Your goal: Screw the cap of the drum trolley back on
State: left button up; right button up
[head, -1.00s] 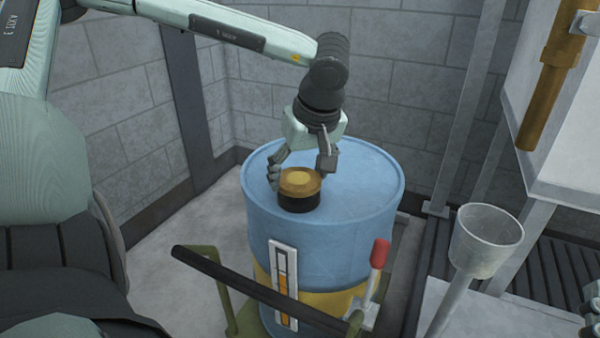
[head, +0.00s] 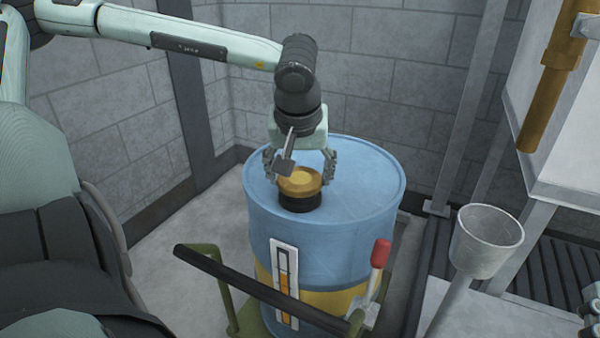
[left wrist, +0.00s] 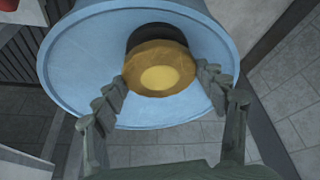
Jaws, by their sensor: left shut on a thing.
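The cap (head: 300,182) is round and brass-coloured with a lighter disc in its middle. It sits on the black neck (head: 299,202) on top of the blue drum (head: 360,190). My left gripper (head: 300,178) comes down from above, with its fingers on opposite sides of the cap, shut on it. In the left wrist view the cap (left wrist: 160,76) lies between the two fingertips (left wrist: 160,82), with the black neck (left wrist: 152,34) behind it. I cannot see the threads between cap and neck. My right gripper is not in view.
The drum stands on a green trolley with a black handle bar (head: 270,292) in front. A red-tipped lever (head: 380,254) rises at the drum's right. A clear funnel-like cup (head: 486,240) stands further right. Grey block walls (head: 370,80) close off the back.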

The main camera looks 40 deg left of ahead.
aim_at(299, 179)
pick_arm(q)
jog(key=shift+m, duration=0.6)
jog(key=shift+m+t+h+p, duration=0.3)
jog(key=shift+m+h, duration=0.1)
jog(key=shift+m, duration=0.2)
jog(key=o, duration=1.3)
jog(key=shift+c, duration=0.2)
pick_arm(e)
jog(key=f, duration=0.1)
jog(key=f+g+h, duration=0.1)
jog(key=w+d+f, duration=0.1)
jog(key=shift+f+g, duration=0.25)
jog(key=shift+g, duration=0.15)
pick_arm(q)
jog(key=shift+o, duration=0.5)
jog(key=shift+r+p, duration=1.95)
jog(key=shift+r, duration=1)
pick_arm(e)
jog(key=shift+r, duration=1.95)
pick_arm(q)
jog(key=shift+r, duration=0.1)
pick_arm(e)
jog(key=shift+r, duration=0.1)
